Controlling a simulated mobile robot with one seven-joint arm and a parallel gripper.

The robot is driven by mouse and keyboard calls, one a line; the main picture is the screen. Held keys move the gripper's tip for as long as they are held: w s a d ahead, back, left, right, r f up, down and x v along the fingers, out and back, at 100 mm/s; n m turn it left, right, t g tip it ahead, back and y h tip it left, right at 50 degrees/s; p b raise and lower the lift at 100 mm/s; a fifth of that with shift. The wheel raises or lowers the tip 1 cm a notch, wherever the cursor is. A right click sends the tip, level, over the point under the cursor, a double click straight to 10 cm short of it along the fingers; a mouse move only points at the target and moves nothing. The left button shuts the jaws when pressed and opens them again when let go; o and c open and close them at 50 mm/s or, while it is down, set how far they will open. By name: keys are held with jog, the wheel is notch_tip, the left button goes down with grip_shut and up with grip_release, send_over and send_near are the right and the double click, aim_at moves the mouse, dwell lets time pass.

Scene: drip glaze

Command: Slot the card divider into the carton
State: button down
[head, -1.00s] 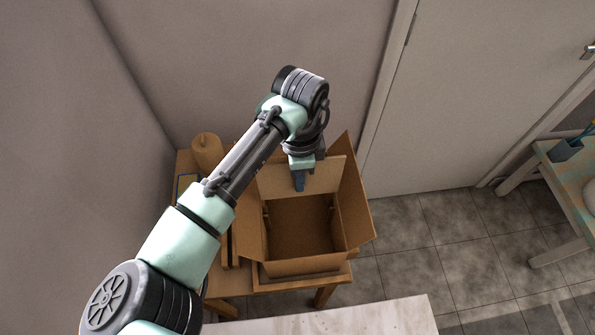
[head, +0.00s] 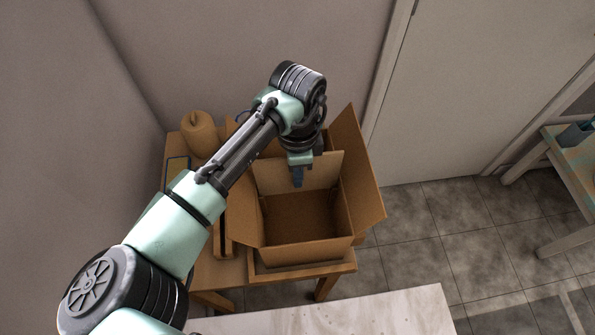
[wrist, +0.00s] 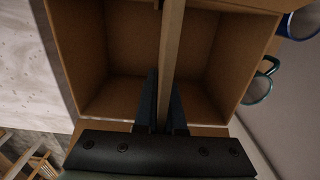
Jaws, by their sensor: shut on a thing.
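The carton (head: 305,252) stands open on a small wooden table, its flaps spread. My gripper (head: 297,178) is over the carton opening, pointing down, shut on the card divider (head: 322,171). The divider is a flat brown card panel held upright, spanning much of the carton's width. In the wrist view the divider (wrist: 173,50) is edge-on between my two dark fingers (wrist: 161,115), with carton space on both sides of it. The carton's inner wall (wrist: 72,50) shows there too. Whether its lower edge is in any slot cannot be told.
A tan lidded cylinder (head: 199,136) stands on the wooden table (head: 222,272) left of the carton. A blue mug (wrist: 300,24) and a green mug (wrist: 259,88) are beside the carton in the wrist view. A pale worktop (head: 340,315) is in front.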

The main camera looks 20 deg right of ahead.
jog(key=shift+f+b, duration=3.15)
jog(key=shift+f, duration=2.55)
jog(key=c, duration=0.9)
grip_release()
jog(key=shift+r, duration=0.15)
notch_tip(320, 180, up, 13)
jog(key=shift+f+p, duration=0.15)
jog(key=shift+p, duration=0.35)
jog(key=shift+d, duration=0.1)
